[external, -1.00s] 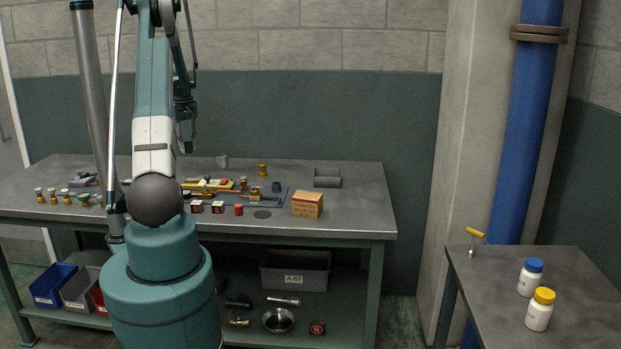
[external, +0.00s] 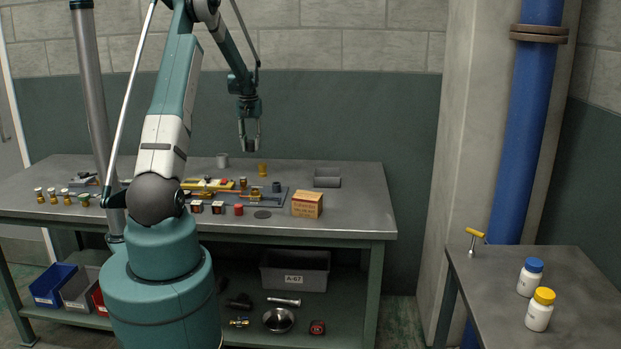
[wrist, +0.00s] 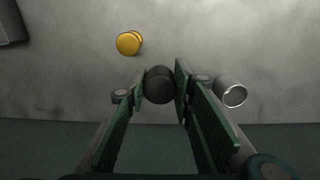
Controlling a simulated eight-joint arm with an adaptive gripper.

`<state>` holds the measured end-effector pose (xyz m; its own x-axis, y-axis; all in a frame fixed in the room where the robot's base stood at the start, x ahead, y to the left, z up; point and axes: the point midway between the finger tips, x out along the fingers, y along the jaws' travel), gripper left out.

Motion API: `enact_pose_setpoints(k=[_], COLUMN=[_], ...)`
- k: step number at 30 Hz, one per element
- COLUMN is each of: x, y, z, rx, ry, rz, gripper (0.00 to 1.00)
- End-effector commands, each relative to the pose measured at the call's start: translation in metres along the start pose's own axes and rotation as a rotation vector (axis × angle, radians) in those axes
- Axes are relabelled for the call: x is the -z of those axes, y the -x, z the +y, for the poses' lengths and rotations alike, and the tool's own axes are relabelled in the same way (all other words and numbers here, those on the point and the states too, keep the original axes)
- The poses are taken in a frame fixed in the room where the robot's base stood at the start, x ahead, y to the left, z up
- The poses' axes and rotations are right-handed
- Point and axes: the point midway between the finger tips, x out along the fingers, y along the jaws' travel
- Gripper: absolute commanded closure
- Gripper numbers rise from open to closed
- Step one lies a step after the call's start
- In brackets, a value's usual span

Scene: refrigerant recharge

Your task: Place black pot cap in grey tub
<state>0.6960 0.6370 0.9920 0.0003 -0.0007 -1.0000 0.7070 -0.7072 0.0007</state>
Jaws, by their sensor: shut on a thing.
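The black pot cap (wrist: 159,86) is a dark round piece between my fingers in the wrist view. My gripper (external: 249,145) is shut on it, raised above the back of the workbench; it also shows in the wrist view (wrist: 158,92). The cap is hard to make out in the external view. A small open grey tub (external: 327,179) sits at the back right of the bench, to the right of and lower than my gripper. Its dark edge shows at the top left of the wrist view (wrist: 12,26).
A brass fitting (external: 262,170) and a grey metal cup (external: 222,160) stand beneath my gripper. A cardboard box (external: 307,204) stands in front of the tub. Several fittings and a yellow tool crowd the bench's middle. A grey bin marked A-67 (external: 295,280) is on the lower shelf.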

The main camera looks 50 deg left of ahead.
Motion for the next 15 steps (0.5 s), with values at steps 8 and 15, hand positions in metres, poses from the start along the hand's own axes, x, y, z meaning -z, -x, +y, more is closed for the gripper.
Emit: enact_pose_setpoints(k=[8, 15], x=[-0.010, -0.025], y=[0.001, 0.002], z=[0.089, 0.164], rx=[0.000, 0.000], ry=[-0.184, -0.343], rz=[0.000, 0.000], gripper=[0.87, 0.87])
